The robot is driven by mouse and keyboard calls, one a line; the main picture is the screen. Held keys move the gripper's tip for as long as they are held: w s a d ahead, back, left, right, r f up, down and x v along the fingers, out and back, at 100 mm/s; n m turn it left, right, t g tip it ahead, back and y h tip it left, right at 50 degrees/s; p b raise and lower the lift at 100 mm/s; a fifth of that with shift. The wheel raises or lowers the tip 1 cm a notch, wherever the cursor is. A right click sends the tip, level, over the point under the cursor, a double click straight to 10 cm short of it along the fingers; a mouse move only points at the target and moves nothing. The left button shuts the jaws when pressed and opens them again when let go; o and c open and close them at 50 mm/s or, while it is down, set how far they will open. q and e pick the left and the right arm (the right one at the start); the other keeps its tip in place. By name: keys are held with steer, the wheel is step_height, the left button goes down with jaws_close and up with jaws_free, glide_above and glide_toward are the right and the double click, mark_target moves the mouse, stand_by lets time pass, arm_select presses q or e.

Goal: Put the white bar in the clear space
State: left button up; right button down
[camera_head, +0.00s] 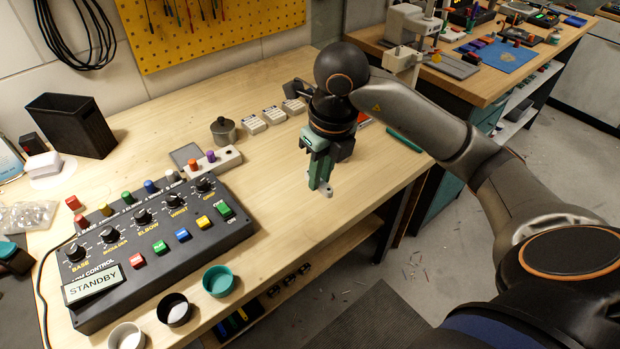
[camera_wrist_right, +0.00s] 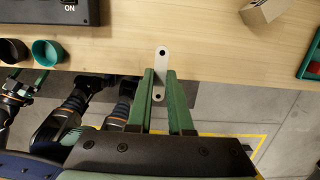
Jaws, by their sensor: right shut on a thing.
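The white bar (camera_wrist_right: 161,62) is a short flat strip with rounded ends and a dark hole near each end. My right gripper (camera_wrist_right: 161,92) is shut on its near end, between the green fingers. In the head view the right gripper (camera_head: 321,184) points down by the bench's front edge, and only a small pale end of the bar (camera_head: 327,192) shows. In the wrist view the bar straddles the edge line. Its height above the bench is unclear. Clear wooden benchtop (camera_head: 282,192) lies left of the gripper. My left gripper (camera_wrist_right: 22,88) seems to show at the wrist view's left; its jaws are unclear.
The control box (camera_head: 160,240) with knobs and buttons fills the left. Three small cups (camera_head: 218,281) stand along its front. A metal pot (camera_head: 223,131), pale blocks (camera_head: 272,115) and a grey button strip (camera_head: 212,161) stand farther back. A green bar (camera_head: 404,141) lies at the right.

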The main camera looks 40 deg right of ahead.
glide_above(308, 192)
steer(key=f, duration=0.7)
steer(key=shift+s+p, duration=0.3)
steer(key=shift+s, duration=0.05)
steer(key=shift+w+f, duration=0.15)
steer(key=shift+f, duration=0.1)
step_height(308, 192, down, 3)
steer(key=shift+r+p, duration=0.1)
steer(key=shift+p, duration=0.35)
steer(key=c, duration=1.3)
jaws_free()
steer(key=o, duration=0.5)
steer(key=shift+c, duration=0.2)
